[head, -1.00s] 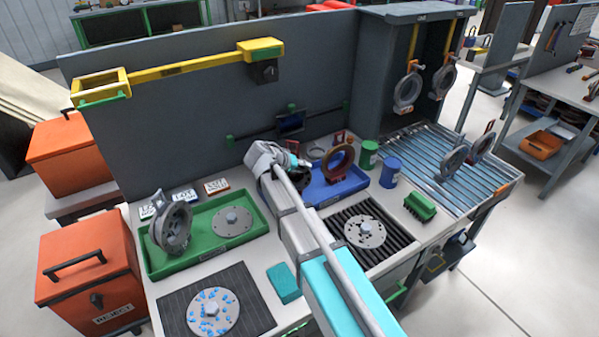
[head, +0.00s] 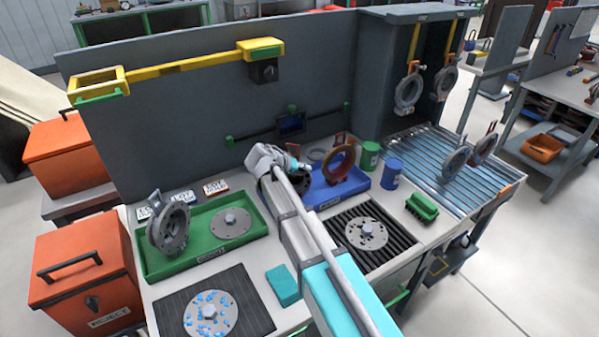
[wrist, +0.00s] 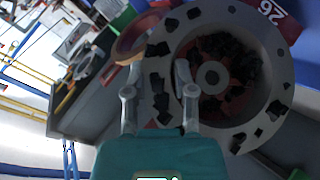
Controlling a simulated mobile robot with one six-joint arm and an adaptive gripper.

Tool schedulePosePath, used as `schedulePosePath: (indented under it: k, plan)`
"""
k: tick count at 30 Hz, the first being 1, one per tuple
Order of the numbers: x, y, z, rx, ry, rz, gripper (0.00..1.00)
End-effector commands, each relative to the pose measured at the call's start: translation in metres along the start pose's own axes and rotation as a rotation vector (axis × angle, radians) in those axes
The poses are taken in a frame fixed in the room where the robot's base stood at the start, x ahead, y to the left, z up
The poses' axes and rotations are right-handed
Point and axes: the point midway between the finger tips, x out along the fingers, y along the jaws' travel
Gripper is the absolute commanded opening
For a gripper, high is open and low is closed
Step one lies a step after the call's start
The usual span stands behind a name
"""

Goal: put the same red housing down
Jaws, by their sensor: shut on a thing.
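In the wrist view, my gripper (wrist: 158,70) is shut with its fingers at the near rim of a round housing (wrist: 225,115). It has a grey, dark-patched face, a dark red inside and a grey hub. A red tag (wrist: 272,10) marked 26 shows beside it. In the head view, my gripper (head: 298,164) is over the left part of the blue tray (head: 322,198), and my arm hides most of what it holds. I cannot tell whether the housing touches the tray. A reddish-brown ring (head: 349,158) stands upright in the tray, just right of my gripper.
A green tray (head: 205,252) with a grey housing (head: 172,232) stands at left. A slotted black pad with a grey disc (head: 366,233) is in front of the blue tray. Green and blue cans (head: 386,174) stand right of it. A roller conveyor (head: 425,165) runs at right.

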Motion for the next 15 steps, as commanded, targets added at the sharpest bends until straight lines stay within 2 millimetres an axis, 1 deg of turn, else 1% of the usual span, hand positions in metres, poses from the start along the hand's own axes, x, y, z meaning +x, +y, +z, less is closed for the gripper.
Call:
schedulePosePath:
  k: [1, 6, 15]
  plan:
    - [0.004, -0.004, 0.004, 0.0, 0.002, 0.002, 0.0]
    - [0.011, -0.012, 0.009, 0.0, 0.002, 0.002, 0.0]
    - [0.015, -0.017, 0.012, 0.0, 0.002, 0.002, 0.0]
